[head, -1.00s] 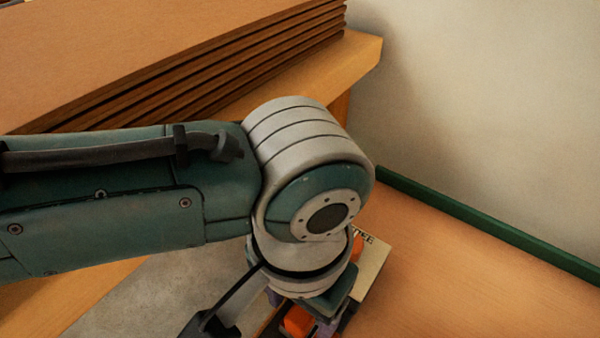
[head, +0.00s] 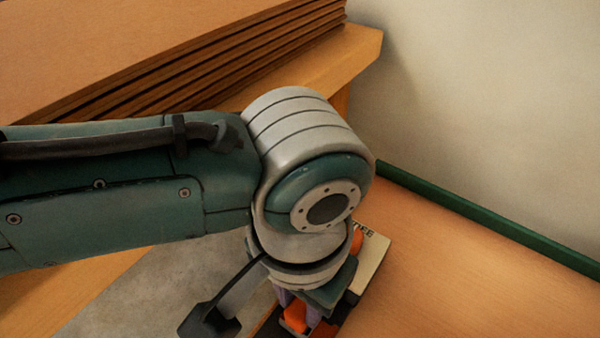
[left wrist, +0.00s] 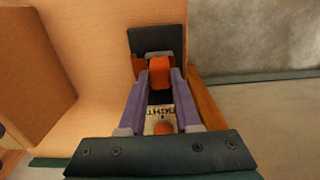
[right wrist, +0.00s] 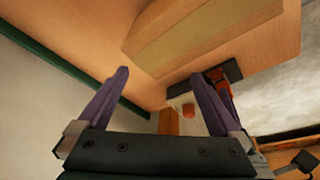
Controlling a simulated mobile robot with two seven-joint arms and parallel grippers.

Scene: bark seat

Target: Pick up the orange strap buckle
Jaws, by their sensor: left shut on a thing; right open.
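The orange strap buckle (left wrist: 160,72) sits between the two purple fingers of my left gripper (left wrist: 160,80) in the left wrist view, and the fingers are shut on it. In the head view, my left gripper (head: 303,308) is low in the picture with the orange buckle (head: 294,316) between its fingers; my wrist covers much of it. I cannot tell whether the buckle is clear of the dark surface below. My right gripper (right wrist: 158,95) is open and empty in the right wrist view, away from the buckle.
A cream block with printed letters (head: 374,258) and another orange piece (head: 357,241) lie beside my left gripper. The wooden bench (head: 470,270) is clear to the right, up to a green strip (head: 480,215) along the wall. Stacked brown boards (head: 200,65) stand behind.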

